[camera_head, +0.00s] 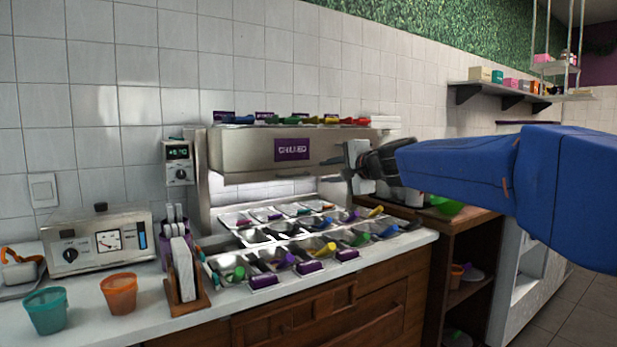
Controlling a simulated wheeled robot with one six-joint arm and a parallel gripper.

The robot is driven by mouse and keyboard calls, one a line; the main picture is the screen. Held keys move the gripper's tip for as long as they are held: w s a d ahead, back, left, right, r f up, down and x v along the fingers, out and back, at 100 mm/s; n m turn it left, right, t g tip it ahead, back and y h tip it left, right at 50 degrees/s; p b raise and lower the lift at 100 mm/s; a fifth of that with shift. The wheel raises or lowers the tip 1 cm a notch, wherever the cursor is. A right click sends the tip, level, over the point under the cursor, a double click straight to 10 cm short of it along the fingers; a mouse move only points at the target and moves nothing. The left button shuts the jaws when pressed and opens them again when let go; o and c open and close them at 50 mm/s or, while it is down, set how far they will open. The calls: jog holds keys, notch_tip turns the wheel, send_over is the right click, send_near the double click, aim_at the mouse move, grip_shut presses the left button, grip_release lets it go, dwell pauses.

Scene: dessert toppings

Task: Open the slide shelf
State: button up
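A metal topping unit stands against the tiled wall, with a wide steel front panel (240,158) that carries a purple "CHILLED" label (292,149). This panel may be the slide shelf; I cannot tell for sure. Its upper part is in place above a lit recess with rows of topping trays below. My gripper (338,167) is at the panel's right end, reaching in from the right on my blue arm. Dark finger parts show there, but they are too small to tell whether they are apart or touch the panel.
Topping trays (264,281) with coloured scoops fill the counter under the panel. Orange cup (119,293), teal cup (47,310) and a dial box (98,240) stand at left. A wooden shelf unit (462,230) is at right. More coloured scoops lie on top of the unit.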

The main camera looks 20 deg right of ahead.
aim_at(298, 176)
jog(key=x, duration=1.5)
jog(key=shift+w+a, duration=0.2)
grip_shut()
dwell(0.9)
